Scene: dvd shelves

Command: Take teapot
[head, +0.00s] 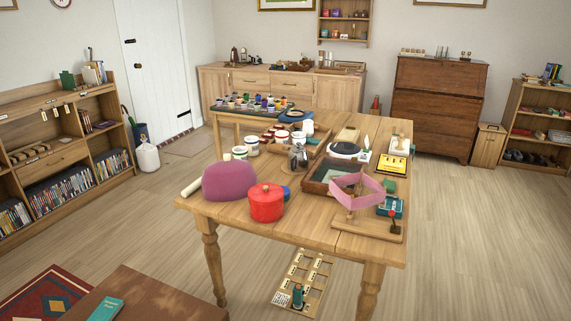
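A wooden table (222,212) stands in the middle of the room. Near its front edge is a red lidded pot (266,205) with a small knob; no spout shows clearly. A rounded purple dome (229,181) sits to its left, and I cannot tell whether it covers anything. A small grey, shiny pot-like vessel (298,158) stands farther back at the table's middle. I cannot tell for certain which of these is the teapot. Neither of my grippers is in view.
A pink band on a wooden stand (357,190) and a dark tray (318,186) are right of the red pot. White jars (252,146) stand behind it. A low brown surface (150,296) is at front left. The floor (470,230) at right is clear.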

